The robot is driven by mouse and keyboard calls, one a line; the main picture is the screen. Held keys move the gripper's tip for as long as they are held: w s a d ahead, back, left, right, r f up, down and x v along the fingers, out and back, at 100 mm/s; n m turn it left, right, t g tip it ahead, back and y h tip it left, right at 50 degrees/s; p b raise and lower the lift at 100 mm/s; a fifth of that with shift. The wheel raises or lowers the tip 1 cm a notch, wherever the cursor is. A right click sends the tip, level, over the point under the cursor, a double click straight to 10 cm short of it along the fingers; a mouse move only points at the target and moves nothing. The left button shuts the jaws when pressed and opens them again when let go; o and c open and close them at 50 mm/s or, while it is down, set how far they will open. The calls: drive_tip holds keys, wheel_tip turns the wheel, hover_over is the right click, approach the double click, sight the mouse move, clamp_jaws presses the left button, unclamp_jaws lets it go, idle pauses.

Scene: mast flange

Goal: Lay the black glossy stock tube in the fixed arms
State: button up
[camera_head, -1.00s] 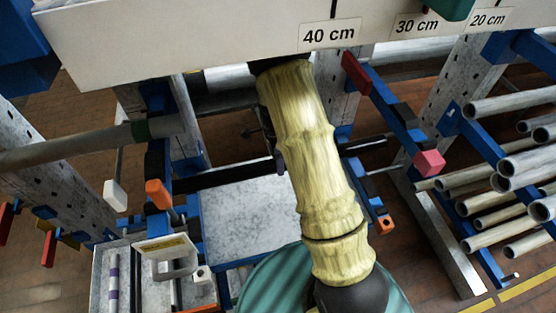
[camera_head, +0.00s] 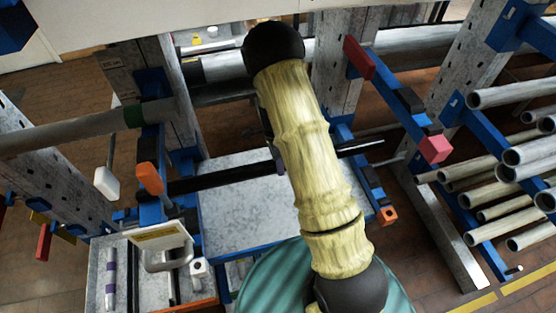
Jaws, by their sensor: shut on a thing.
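The black glossy stock tube (camera_head: 222,178) lies nearly level across the middle of the view, its right part passing behind my arm and showing again at the right. My gripper (camera_head: 277,155) is almost wholly hidden behind my yellowish arm; only a small grey edge shows, at the tube, and it is shut on the tube. The left blue fixed arm, with an orange tip (camera_head: 150,178), is by the tube's left end. A right blue arm with an orange end (camera_head: 386,215) is near its right end. I cannot tell whether the tube touches either arm.
Another blue arm with a pink end (camera_head: 435,150) juts out at the right. Racked grey tubes (camera_head: 510,180) fill the right side. A grey tube with a green band (camera_head: 75,132) juts in from the left. A speckled grey panel (camera_head: 245,215) lies below the tube.

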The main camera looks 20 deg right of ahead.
drive_tip(key=shift+w+f+b, duration=0.1)
drive_tip(key=shift+f+b, duration=0.75)
drive_tip(key=shift+f, duration=0.8)
drive_tip(key=shift+a, duration=0.1)
drive_tip(key=o, duration=1.4)
drive_tip(key=b+v, duration=0.2)
drive_tip(key=v, duration=1.5)
drive_tip(key=shift+r, duration=0.2)
